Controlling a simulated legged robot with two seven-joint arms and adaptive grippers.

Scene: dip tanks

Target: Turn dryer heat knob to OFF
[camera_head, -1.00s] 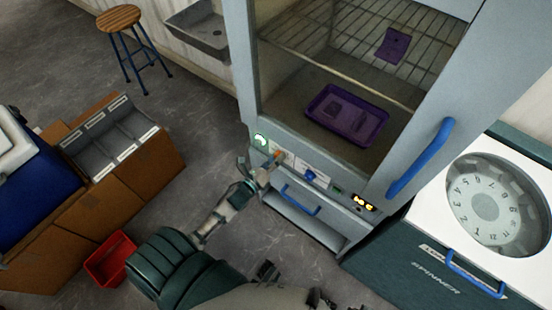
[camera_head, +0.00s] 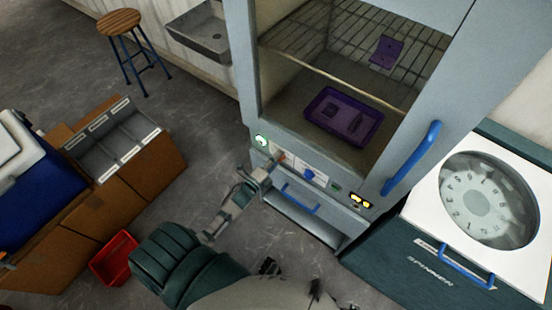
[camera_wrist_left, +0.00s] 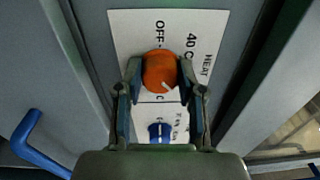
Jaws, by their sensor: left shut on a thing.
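The orange heat knob (camera_wrist_left: 160,70) sits on a white label with OFF, 40 C and HEAT printed on it. A white mark on the knob points to the lower right in the left wrist view. My left gripper (camera_wrist_left: 160,76) has a finger on each side of the knob and is shut on it. In the head view, my left gripper (camera_head: 267,170) reaches the dryer's (camera_head: 238,60) lower front panel, where the orange knob (camera_head: 281,156) shows only in part. My right gripper cannot be made out.
A blue knob (camera_wrist_left: 159,131) sits on the same panel, close to the fingers. A blue drawer handle (camera_head: 300,200) is below the panel. The spinner (camera_head: 430,262) stands to the right. A red bin (camera_head: 113,262) is on the floor at left.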

